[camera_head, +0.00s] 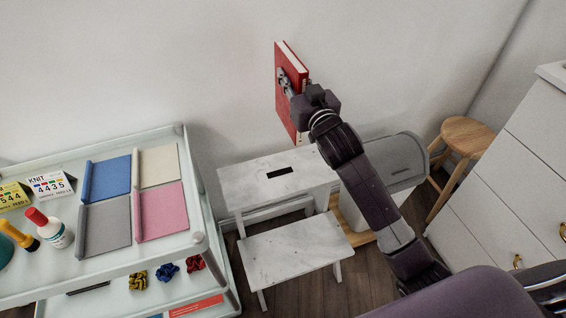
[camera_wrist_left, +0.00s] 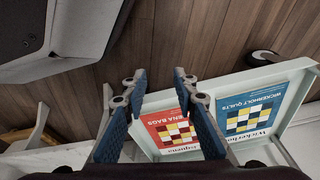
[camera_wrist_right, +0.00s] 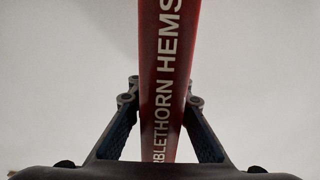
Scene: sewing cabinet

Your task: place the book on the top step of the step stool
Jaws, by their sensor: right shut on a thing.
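The red book (camera_head: 290,110) is held upright, spine towards my wrist, in front of the wall and above the far side of the step stool. My right gripper (camera_head: 291,84) is shut on it; in the right wrist view the red spine (camera_wrist_right: 167,75) with white lettering runs between the two fingers (camera_wrist_right: 163,120). The white stool's top step (camera_head: 245,181) is bare, with a dark slot in it. Its lower step (camera_head: 285,247) is bare too. My left gripper (camera_wrist_left: 159,88) is open and empty in the left wrist view, and outside the head view.
A white trolley (camera_head: 212,262) stands left of the stool, with coloured fabric folders, bottles and number cards on top and scrunchies below. A grey-lidded bin (camera_head: 395,160), wooden stool (camera_head: 467,135) and white drawers (camera_head: 515,190) are at right. Booklets (camera_wrist_left: 250,117) show in the left wrist view.

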